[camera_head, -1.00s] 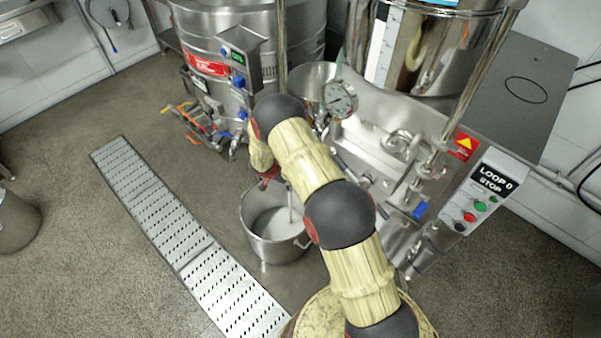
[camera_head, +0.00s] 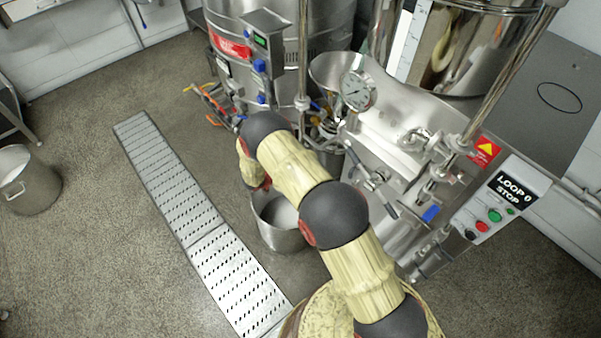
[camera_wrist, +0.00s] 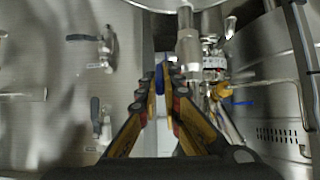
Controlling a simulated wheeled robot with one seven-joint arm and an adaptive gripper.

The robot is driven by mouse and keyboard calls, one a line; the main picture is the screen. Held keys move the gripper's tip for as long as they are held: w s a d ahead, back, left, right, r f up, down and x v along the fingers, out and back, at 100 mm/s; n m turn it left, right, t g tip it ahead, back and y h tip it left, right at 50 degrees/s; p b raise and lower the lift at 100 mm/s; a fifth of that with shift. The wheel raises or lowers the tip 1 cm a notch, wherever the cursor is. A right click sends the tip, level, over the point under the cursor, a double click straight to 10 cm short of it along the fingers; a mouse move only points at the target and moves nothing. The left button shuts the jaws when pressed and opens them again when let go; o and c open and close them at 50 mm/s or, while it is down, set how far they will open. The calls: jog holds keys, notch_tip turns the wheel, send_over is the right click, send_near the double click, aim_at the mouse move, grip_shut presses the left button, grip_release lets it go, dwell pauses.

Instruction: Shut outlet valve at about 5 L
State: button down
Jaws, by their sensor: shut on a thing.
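My gripper (camera_wrist: 165,85) shows in the wrist view, its two dark and yellow fingers closed together around a small blue piece (camera_wrist: 159,79), which looks like a valve handle. I cannot tell for sure whether this is the outlet valve, nor how far it is turned. In the head view my arm hides the gripper. A steel pot (camera_head: 282,236) stands on the floor partly behind my arm, with pale content inside. Its level in litres cannot be read.
A jacketed steel tank (camera_head: 330,40) with blue knobs stands behind. A control panel (camera_head: 497,210) reads "LOOP 0 STOP". A slotted floor drain (camera_head: 190,210) runs left of the pot. Another pot (camera_head: 30,185) stands far left. Open floor lies between the drain and that pot.

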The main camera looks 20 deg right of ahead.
jog(key=c, duration=2.2)
grip_release()
jog(key=shift+a, duration=0.1)
jog(key=shift+c, duration=0.2)
jog(key=v, duration=1.2)
